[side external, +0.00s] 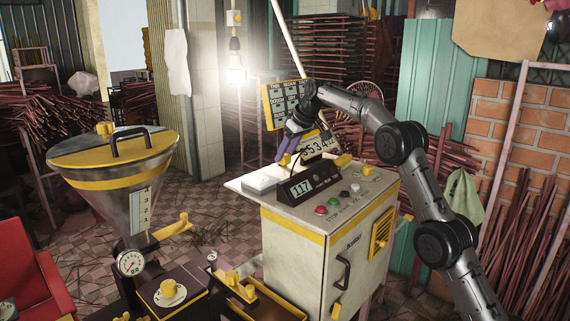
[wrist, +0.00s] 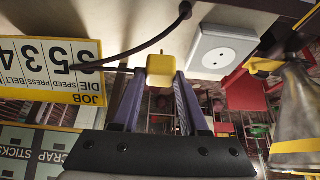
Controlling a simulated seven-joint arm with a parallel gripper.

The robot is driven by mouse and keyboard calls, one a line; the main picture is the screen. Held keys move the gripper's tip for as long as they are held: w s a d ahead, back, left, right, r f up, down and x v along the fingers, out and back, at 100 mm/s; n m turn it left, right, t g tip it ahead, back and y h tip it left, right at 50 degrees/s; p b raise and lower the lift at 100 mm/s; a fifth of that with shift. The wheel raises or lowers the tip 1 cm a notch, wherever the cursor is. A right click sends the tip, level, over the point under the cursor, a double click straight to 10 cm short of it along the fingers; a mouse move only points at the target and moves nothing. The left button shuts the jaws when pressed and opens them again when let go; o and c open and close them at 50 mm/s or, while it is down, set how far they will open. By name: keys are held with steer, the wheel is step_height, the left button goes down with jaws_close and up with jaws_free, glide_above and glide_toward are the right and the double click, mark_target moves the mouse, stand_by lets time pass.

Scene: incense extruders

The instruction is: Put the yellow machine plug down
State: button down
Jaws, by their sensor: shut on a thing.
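The yellow machine plug (wrist: 160,69) is between the two purple fingertips of my gripper (wrist: 157,82) in the wrist view. A dark cable (wrist: 140,48) runs close by it. In the side view my gripper (side external: 284,147) is above the back left of the cream machine cabinet's top, with the yellow plug (side external: 286,159) small at its tips. A white socket block (side external: 262,179) lies on the cabinet top just below and left of it. The wrist view shows this socket block (wrist: 222,49) with a round face, apart from the plug.
A steel hopper (side external: 116,193) with a yellow lid stands left. A strip of cabinet top around the socket is bare.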

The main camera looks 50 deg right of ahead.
mark_target(289, 160)
steer(key=shift+w+f, duration=0.15)
steer(key=shift+f, duration=0.75)
steer(key=shift+w+f, duration=0.1)
steer(key=shift+f, duration=0.8)
steer(key=shift+f, duration=0.3)
steer(key=shift+f, duration=0.3)
steer(key=shift+c, duration=2.1)
jaws_free()
